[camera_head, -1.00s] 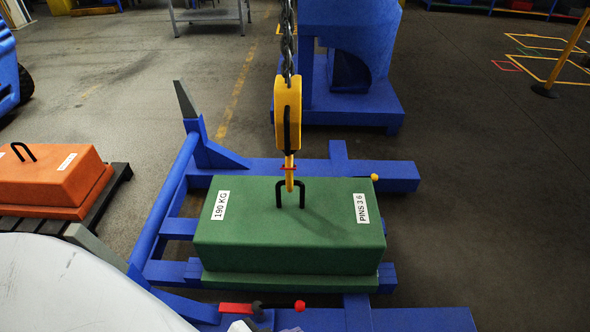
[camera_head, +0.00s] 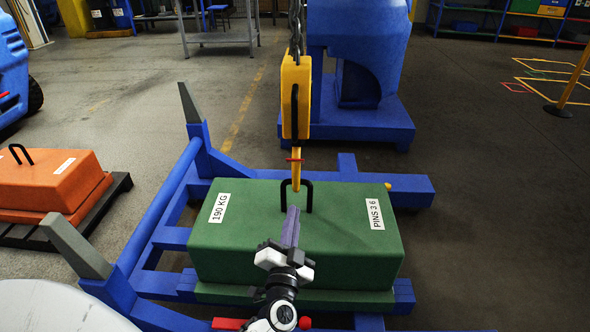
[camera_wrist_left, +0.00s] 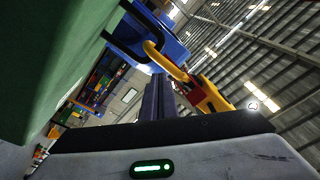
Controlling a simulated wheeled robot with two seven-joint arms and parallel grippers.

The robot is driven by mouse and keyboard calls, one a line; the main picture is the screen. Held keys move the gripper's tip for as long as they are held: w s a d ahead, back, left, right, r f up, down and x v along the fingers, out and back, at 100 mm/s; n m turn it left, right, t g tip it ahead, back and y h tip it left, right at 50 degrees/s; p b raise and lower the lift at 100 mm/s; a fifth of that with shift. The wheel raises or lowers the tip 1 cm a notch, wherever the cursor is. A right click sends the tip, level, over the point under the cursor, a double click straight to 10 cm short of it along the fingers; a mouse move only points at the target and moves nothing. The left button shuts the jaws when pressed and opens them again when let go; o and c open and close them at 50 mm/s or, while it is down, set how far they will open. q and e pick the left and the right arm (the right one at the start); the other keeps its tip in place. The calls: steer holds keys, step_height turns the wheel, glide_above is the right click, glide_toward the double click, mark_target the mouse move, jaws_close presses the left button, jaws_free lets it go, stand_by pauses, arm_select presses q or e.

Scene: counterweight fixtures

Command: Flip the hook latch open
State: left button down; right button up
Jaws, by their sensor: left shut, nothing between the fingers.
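The yellow hook (camera_head: 296,178) hangs from a chain, its lower end at the black lifting loop (camera_head: 309,197) on the green 190 KG weight (camera_head: 290,235). A small red latch (camera_head: 295,160) crosses the hook's shank below the yellow block (camera_head: 295,95). My left gripper (camera_head: 293,212) is shut and empty, its fingers pointing up in front of the loop, below the latch. In the left wrist view the fingers (camera_wrist_left: 158,98) point toward the yellow hook (camera_wrist_left: 164,62), with the block (camera_wrist_left: 215,98) to the right. Contact cannot be told. My right gripper is out of view.
The weight rests on a blue frame (camera_head: 160,225) with grey-tipped posts. A red lever (camera_head: 228,324) is at the frame's front. An orange weight (camera_head: 55,180) sits on a dark pallet at left.

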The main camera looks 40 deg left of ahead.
arm_select(q)
steer(key=shift+r, duration=0.1)
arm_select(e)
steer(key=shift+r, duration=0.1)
arm_select(q)
steer(key=w+a+r+p, duration=0.1)
steer(key=r, duration=0.1)
steer(key=w+r+p, duration=0.1)
steer(key=w+r, duration=0.1)
steer(key=w+a+r+p, duration=0.1)
steer(key=r, duration=0.2)
steer(key=shift+w+a+p, duration=0.25)
steer(key=shift+a+p, duration=0.1)
steer(key=shift+p, duration=0.05)
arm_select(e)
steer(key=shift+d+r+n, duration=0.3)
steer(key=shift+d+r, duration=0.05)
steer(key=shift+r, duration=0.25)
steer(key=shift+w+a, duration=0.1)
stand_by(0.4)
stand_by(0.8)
arm_select(q)
steer(key=shift+w+a+r+p, duration=0.2)
steer(key=shift+r+p, duration=0.1)
steer(key=shift+p, duration=0.3)
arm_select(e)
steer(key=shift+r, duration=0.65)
